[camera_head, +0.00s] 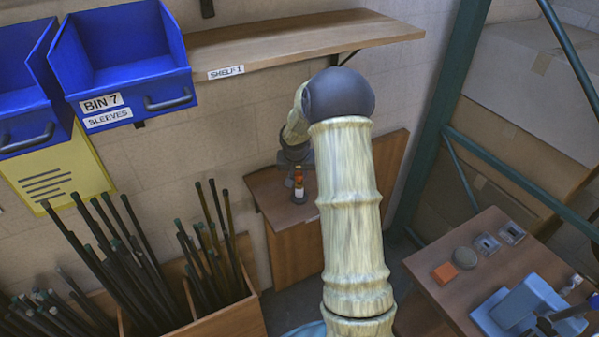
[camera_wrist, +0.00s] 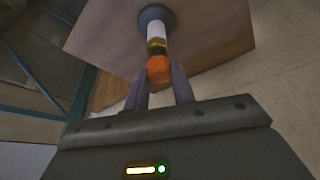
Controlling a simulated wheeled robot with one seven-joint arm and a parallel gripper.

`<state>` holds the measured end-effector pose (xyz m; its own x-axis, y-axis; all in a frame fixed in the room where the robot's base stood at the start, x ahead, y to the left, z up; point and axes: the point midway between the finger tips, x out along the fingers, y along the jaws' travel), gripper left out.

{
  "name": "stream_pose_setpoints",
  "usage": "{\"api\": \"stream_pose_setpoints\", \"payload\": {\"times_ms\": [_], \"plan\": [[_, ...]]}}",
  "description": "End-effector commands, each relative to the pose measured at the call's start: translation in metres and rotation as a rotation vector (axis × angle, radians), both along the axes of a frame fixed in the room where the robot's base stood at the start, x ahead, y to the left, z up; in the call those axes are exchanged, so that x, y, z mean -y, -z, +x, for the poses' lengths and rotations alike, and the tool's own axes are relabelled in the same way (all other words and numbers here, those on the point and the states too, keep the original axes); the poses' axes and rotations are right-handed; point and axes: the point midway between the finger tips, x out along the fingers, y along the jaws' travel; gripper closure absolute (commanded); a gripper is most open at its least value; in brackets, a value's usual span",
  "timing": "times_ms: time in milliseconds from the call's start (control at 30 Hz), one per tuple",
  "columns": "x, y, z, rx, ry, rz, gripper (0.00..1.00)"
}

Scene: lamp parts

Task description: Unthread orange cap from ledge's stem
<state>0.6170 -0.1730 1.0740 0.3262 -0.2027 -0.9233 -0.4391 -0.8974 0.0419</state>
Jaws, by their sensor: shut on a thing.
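The orange cap (camera_wrist: 158,69) sits at the near end of the stem (camera_wrist: 156,30) in the wrist view. The stem shows a white section and a gold and dark band beside the cap, and rises from a dark round base (camera_wrist: 146,14). My gripper (camera_wrist: 160,84) has its two fingers on either side of the cap, shut on it. In the head view the cap (camera_head: 298,179) is a small orange spot on the stem, above the wooden ledge (camera_head: 270,200). My arm hides part of the ledge there.
Blue bins (camera_head: 125,60) and a wooden shelf (camera_head: 300,38) hang on the wall above. Dark rods stand in a wooden box (camera_head: 215,318) at lower left. A green rack post (camera_head: 440,120) and a table (camera_head: 440,300) with small items are at right.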

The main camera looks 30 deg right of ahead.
Motion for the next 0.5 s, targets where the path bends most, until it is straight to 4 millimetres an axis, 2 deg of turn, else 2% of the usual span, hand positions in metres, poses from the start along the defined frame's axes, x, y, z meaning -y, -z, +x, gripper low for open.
{"api": "stream_pose_setpoints", "payload": {"times_ms": [500], "plan": [[0.0031, -0.0093, -0.0009, 0.000, 0.005, 0.000, 1.00]]}}
